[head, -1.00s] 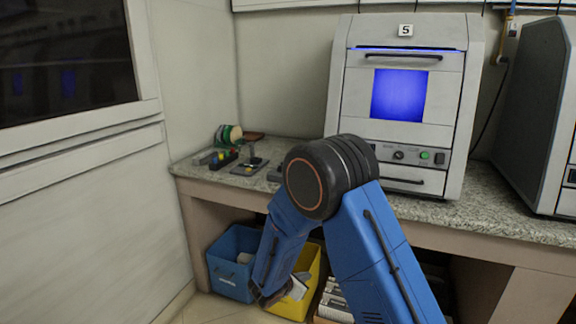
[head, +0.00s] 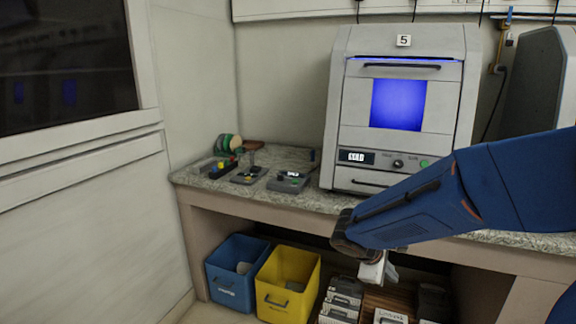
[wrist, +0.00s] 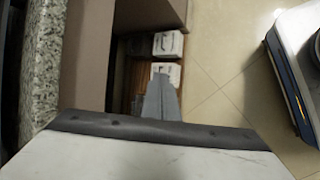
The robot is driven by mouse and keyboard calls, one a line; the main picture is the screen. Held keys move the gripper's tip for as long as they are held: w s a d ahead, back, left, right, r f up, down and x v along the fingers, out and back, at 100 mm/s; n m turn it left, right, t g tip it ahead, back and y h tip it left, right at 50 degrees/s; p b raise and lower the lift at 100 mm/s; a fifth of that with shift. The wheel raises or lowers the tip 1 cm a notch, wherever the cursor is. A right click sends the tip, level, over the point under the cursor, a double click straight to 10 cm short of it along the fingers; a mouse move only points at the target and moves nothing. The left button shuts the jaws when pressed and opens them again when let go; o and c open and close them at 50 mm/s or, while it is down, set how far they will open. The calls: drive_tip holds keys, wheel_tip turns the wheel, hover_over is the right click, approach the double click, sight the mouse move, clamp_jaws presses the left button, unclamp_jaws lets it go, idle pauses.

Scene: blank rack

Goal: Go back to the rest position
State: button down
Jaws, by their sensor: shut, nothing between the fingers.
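My blue arm reaches in from the right in the head view, in front of the bench. My gripper (head: 378,272) hangs at its end, just below the bench's front edge, partly hidden behind a dark arm joint. In the wrist view my gripper (wrist: 160,85) shows as grey fingers lying together, with nothing held between them. Behind and below the fingers are white boxes (wrist: 167,43) under the bench, apart from the gripper.
The granite-topped bench (head: 215,186) carries a machine marked 5 (head: 455,95) and small devices (head: 289,181). A blue bin (head: 228,287) and a yellow bin (head: 272,300) stand below, left of the gripper. Tiled floor (wrist: 225,65) is clear in the wrist view.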

drive_tip(key=s+r+m+y, duration=0.2)
drive_tip(key=s+m, duration=0.2)
drive_tip(key=s, duration=0.4)
drive_tip(key=s+r+m+t+y, duration=0.1)
drive_tip(key=s+r+m+y, duration=0.1)
drive_tip(key=s, duration=0.6)
drive_tip(key=s+r+m+y, duration=0.3)
drive_tip(key=s+r+m, duration=0.1)
drive_tip(key=s, duration=0.4)
drive_tip(key=shift+d+m, duration=0.15)
drive_tip(key=shift+m, duration=0.75)
drive_tip(key=shift+s, duration=0.1)
